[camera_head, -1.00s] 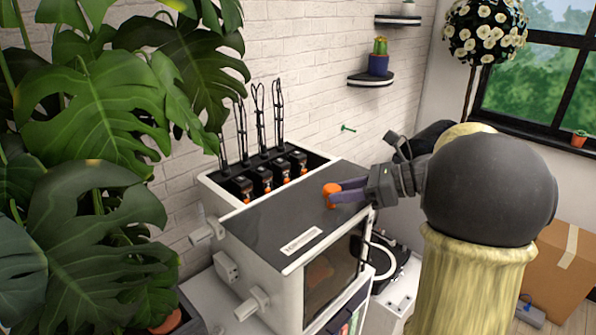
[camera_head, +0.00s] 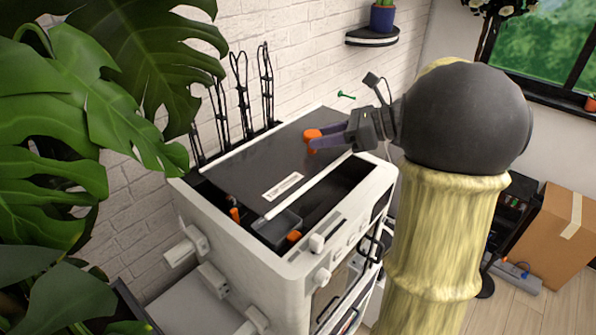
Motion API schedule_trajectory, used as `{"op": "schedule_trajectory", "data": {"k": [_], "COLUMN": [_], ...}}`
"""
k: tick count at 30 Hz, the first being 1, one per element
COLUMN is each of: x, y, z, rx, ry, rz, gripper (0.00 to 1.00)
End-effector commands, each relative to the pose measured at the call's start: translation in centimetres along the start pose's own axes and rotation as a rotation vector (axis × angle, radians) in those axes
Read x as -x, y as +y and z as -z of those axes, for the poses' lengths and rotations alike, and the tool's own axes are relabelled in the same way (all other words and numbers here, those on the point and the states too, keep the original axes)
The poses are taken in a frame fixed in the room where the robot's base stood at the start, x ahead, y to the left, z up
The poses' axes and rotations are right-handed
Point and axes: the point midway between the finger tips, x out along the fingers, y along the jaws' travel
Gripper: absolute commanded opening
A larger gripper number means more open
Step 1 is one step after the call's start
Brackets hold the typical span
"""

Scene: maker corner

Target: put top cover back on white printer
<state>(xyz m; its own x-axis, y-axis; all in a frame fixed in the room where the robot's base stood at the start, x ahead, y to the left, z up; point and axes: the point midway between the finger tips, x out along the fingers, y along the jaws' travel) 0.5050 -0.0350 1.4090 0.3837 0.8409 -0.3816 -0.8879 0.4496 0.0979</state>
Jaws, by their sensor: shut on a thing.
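The white printer (camera_head: 211,231) stands against the brick wall, its top open along the front and left. The top cover (camera_head: 265,150) is a dark flat panel with a pale front edge and a small white label. It lies over the back and middle of the opening, set back from the front rim; whether it touches the rim I cannot tell. My gripper (camera_head: 318,141) is shut on the cover's orange knob (camera_head: 312,135) from the right. Part of the knob is hidden by the fingers.
Dark parts with orange pieces (camera_head: 293,236) show inside the opening. Several black looped cables (camera_head: 241,90) rise behind the printer. Large plant leaves (camera_head: 60,130) crowd the left. A wall shelf (camera_head: 371,36) hangs above, and a cardboard box (camera_head: 553,228) stands at right.

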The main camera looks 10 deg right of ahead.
Motion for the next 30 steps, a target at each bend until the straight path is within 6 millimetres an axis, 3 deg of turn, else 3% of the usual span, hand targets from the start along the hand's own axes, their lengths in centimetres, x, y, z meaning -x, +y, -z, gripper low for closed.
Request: {"op": "schedule_trajectory", "data": {"k": [13, 24, 30], "x": [0.4, -2.1, -2.3], "y": [-0.3, -0.6, -0.7], "z": [0.5, 5.3, 5.7], "rx": [-0.006, -0.005, 0.002], "ry": [-0.002, -0.002, -0.002], "rz": [0.010, 0.001, 0.002], "gripper": [0.01, 0.01, 0.01]}}
